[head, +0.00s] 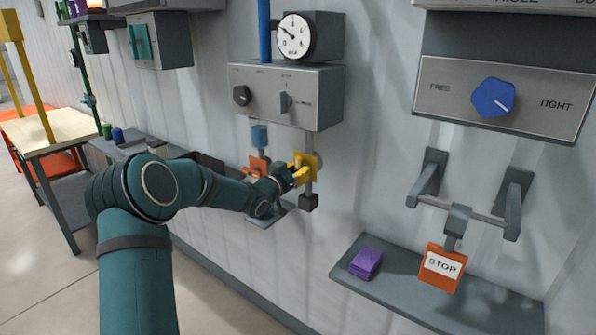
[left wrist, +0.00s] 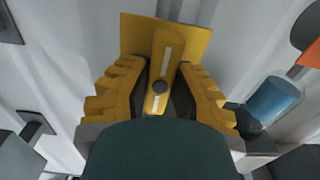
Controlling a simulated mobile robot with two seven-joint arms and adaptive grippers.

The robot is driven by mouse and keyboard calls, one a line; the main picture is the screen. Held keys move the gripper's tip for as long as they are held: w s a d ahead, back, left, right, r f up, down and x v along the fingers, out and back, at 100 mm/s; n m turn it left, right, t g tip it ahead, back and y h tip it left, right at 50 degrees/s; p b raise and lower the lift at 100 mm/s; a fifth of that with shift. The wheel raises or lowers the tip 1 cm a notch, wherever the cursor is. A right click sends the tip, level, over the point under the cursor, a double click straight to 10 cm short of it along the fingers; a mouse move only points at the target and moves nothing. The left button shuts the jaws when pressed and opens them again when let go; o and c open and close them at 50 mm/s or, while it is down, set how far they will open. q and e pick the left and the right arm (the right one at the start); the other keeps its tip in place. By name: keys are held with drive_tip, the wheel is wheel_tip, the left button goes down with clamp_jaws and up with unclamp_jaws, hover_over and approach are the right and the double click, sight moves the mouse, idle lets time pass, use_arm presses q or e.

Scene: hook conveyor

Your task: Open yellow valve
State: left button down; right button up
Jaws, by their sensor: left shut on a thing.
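The yellow valve (head: 309,162) is on the pipe at the wall, below the grey panel with the gauge. It has a yellow back plate (left wrist: 195,40) and a bar-shaped handle (left wrist: 163,62) with white stripes. My left gripper (head: 291,177) is at the valve. In the left wrist view, its ridged yellow fingers (left wrist: 160,80) stand on both sides of the handle and are shut on it. The handle lies nearly upright in that view, tilted slightly. In the head view, the gripper partly hides the handle. My right gripper is not in view.
An orange valve (head: 259,165) and a blue cylinder (head: 259,136) are close left of the yellow valve. A blue knob (head: 493,98) sits above.

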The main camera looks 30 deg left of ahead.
use_arm(q)
drive_tip(key=shift+r, duration=0.15)
drive_tip(key=c, duration=0.8)
unclamp_jaws()
drive_tip(key=s, duration=0.8)
drive_tip(key=s+a, duration=0.1)
drive_tip(key=s, duration=0.3)
